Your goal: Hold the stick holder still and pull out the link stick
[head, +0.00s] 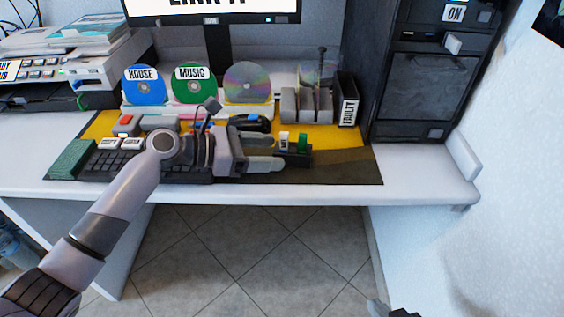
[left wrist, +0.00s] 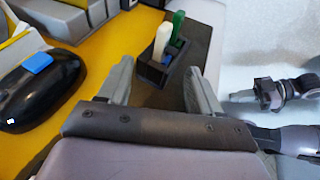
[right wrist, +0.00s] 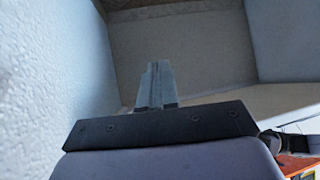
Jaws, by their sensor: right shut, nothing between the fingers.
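The stick holder (head: 297,158) is a small black block at the right end of the keyboard. A white stick (head: 284,141) and a green stick (head: 303,141) stand in it. In the left wrist view the holder (left wrist: 157,73) lies just ahead of my fingertips, with the white stick (left wrist: 162,42) and green stick (left wrist: 178,27) upright. I cannot tell which is the link stick. My left gripper (head: 280,153) is open, pointing at the holder, one finger on either side of its line. My right gripper (right wrist: 157,65) is shut and empty, far from the holder; only its tip shows at the head view's bottom edge.
A black mouse (head: 249,123) and keyboard (head: 95,165) lie on the yellow-black mat. Behind stand discs in stands, a grey slotted rack (head: 305,105) and a black FAULTY box (head: 347,100). A dark cabinet (head: 430,85) and white wall bound the right. The desk's front right is clear.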

